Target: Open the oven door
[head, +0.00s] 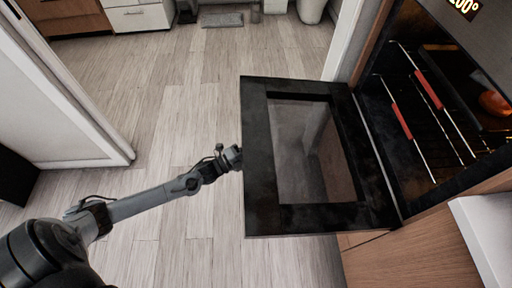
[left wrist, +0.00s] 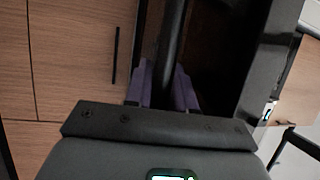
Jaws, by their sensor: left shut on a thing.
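The black oven door (head: 256,170) with its dark glass window hangs swung down and far open from the oven (head: 405,170), in the right half of the head view. My left gripper (head: 236,156) is at the door's outer left edge, mostly hidden behind it. In the left wrist view, its purple fingers (left wrist: 165,82) are shut on a dark bar, the door handle (left wrist: 175,35), which runs up between them. The handle is hidden in the head view. My right gripper is in neither view.
The open oven shows wire racks with red strips (head: 400,120) and a reddish round item (head: 494,103) inside. A white counter corner (head: 485,235) is at the lower right. A white panel (head: 60,110) stands at the left. Wood-look floor (head: 180,110) is clear between.

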